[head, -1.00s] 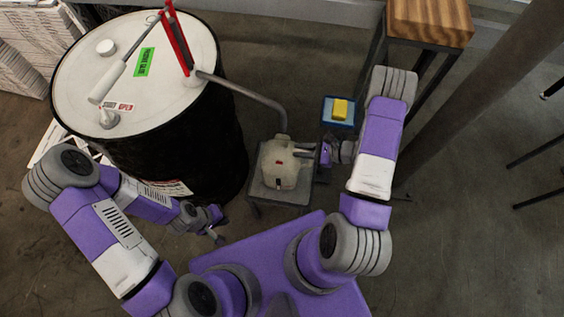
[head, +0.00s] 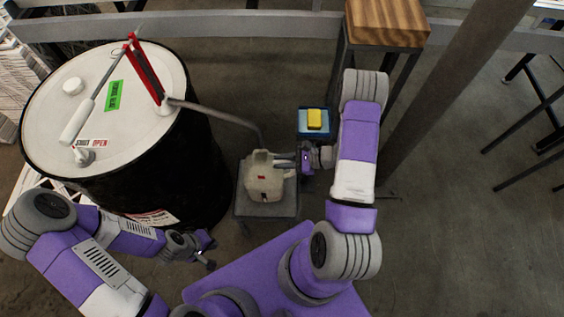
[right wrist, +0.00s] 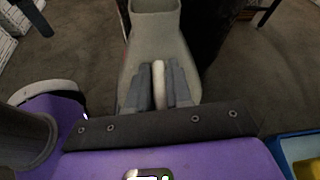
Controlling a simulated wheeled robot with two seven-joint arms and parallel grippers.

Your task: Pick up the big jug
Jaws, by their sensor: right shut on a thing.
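The big jug (head: 264,182) is beige with a small red mark. It stands upright in the head view on a small grey stand (head: 284,208), below the end of a bent grey pipe. My right gripper (head: 287,163) reaches it from the right and is shut on its handle. In the right wrist view the grey fingers (right wrist: 159,85) press on both sides of the pale handle, with the jug's body and neck (right wrist: 154,28) beyond. I cannot see any gap between jug and stand. My left gripper (head: 206,254) is empty and open, low beside the drum.
A black drum (head: 190,160) with a white lid and red-handled pump stands left of the jug. A blue box (head: 312,134) with a yellow item on top is behind my right gripper. A wood-topped stool (head: 388,22) and a slanted post (head: 440,85) stand right. Floor at right is mostly clear.

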